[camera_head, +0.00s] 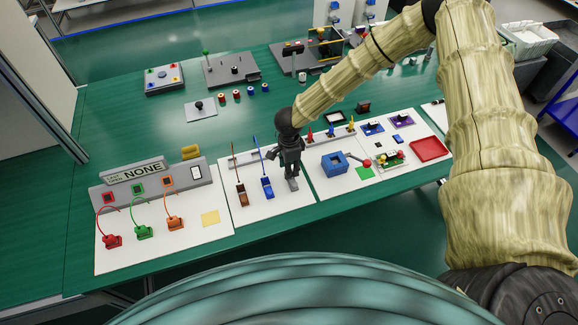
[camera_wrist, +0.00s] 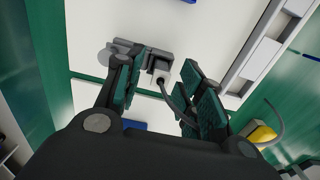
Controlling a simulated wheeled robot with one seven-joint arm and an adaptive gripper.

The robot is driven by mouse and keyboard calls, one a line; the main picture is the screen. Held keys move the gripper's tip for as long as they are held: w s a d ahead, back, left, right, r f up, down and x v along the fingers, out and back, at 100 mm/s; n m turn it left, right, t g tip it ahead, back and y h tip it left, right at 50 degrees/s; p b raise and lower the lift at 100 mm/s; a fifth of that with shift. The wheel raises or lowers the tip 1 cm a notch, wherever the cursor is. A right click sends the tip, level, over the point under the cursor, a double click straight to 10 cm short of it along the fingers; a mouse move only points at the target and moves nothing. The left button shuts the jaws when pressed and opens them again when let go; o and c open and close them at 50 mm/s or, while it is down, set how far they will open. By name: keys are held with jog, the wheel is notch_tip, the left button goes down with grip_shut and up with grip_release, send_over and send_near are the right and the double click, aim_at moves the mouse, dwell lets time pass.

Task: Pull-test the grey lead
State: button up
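The grey lead's block (camera_head: 293,184) stands on the white middle panel, right of the blue block, partly hidden under my gripper (camera_head: 289,160). In the wrist view my gripper (camera_wrist: 160,72) is open, with its two teal-padded fingers well apart. The grey block (camera_wrist: 135,50) lies just beyond the fingertips, with a light-coloured connector end facing me. A dark grey lead (camera_wrist: 178,100) curves from there into the space between the fingers, closer to the right finger. I see no finger closed on it, and its far end is hidden behind the right finger.
A brown block with a lead (camera_head: 242,194) and a blue block with a lead (camera_head: 267,187) stand left of my gripper. A grey rail (camera_head: 240,158) runs behind them. The panel at left holds a grey console (camera_head: 150,184); a blue box (camera_head: 334,164) is to the right.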

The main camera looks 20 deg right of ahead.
jog(key=shift+r, duration=0.1)
notch_tip(320, 180, up, 12)
dwell(0.7)
jog(key=s+f+n, duration=0.1)
jog(key=s+f, duration=0.1)
jog(key=f, duration=0.1)
jog(key=s+d+f+n+h, duration=0.1)
jog(key=s+f+n, duration=0.1)
jog(key=s+f, duration=0.1)
jog(key=s+f+n+t+h, duration=0.1)
jog(key=s+f, duration=0.1)
jog(key=shift+s+d+f, duration=0.3)
jog(key=shift+s+f, duration=0.05)
jog(key=shift+f, duration=0.05)
jog(key=s+f+n, duration=0.1)
jog(key=s, duration=0.1)
jog(key=s+f+n, duration=0.2)
jog(key=s, duration=0.1)
jog(key=s+f+n, duration=0.1)
jog(key=s+f, duration=0.1)
jog(key=s, duration=0.1)
jog(key=shift+s+d+f+n+t, duration=0.1)
jog(key=shift+d+n+t, duration=0.3)
jog(key=s+f+n+g+y, duration=0.2)
jog(key=s+n, duration=0.6)
jog(key=s, duration=1.2)
notch_tip(320, 180, down, 10)
jog(key=b, duration=1)
jog(key=shift+s+d, duration=0.25)
jog(key=shift+d, duration=0.1)
